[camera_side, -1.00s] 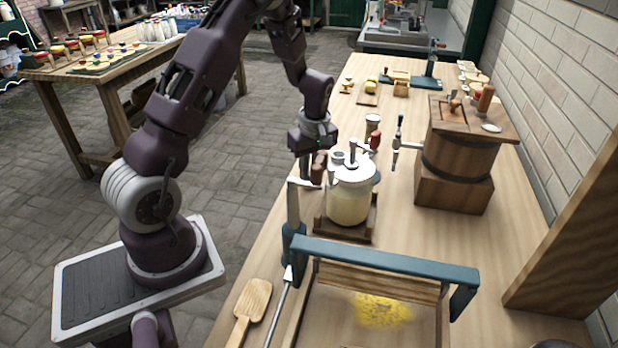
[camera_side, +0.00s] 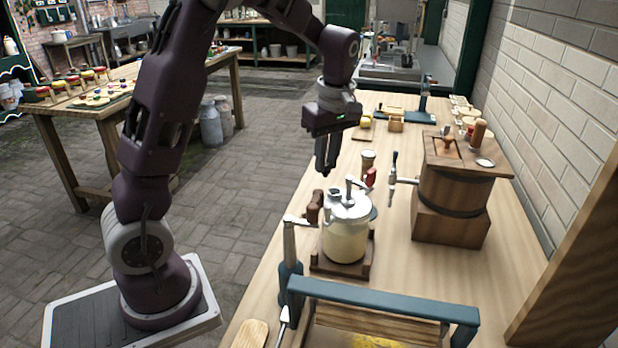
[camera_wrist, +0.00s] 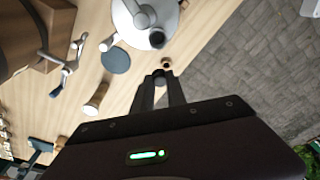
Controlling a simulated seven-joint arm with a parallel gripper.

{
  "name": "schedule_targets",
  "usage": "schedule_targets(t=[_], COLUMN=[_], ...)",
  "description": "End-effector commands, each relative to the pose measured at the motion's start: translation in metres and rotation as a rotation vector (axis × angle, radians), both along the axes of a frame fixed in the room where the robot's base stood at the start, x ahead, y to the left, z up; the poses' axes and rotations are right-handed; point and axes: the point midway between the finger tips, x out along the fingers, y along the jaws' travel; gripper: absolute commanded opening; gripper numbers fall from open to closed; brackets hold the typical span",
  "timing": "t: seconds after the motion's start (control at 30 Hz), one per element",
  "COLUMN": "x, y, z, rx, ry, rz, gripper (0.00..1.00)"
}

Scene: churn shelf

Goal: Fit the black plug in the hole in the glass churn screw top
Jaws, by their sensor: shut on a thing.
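The glass churn (camera_side: 345,243) stands upright on a wooden base, with pale cream inside. Its pale screw top (camera_side: 350,207) carries a crank and a short raised port at the left. In the wrist view the screw top (camera_wrist: 130,30) is at the top, with the dark round hole (camera_wrist: 157,41) near its lower edge. My gripper (camera_side: 326,171) points down above the churn, slightly left of and behind the top, clear of it. In the wrist view the fingers are together on a small dark piece, seemingly the black plug (camera_wrist: 166,62); it is mostly hidden and shows a brownish end.
A wooden barrel churn (camera_side: 455,190) with a crank stands to the right. A blue-framed press (camera_side: 385,300) is in front. The table's left edge is close.

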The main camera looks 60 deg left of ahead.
Motion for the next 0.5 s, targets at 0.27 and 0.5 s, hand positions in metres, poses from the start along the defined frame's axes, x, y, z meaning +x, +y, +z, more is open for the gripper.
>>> schedule_targets(t=[0.27,0.5], x=[-0.007,-0.008], y=[-0.049,-0.049], z=[0.05,0.027], rx=[0.005,0.005], ry=[0.001,0.005], rz=[0.035,0.036], gripper=[0.0,0.0])
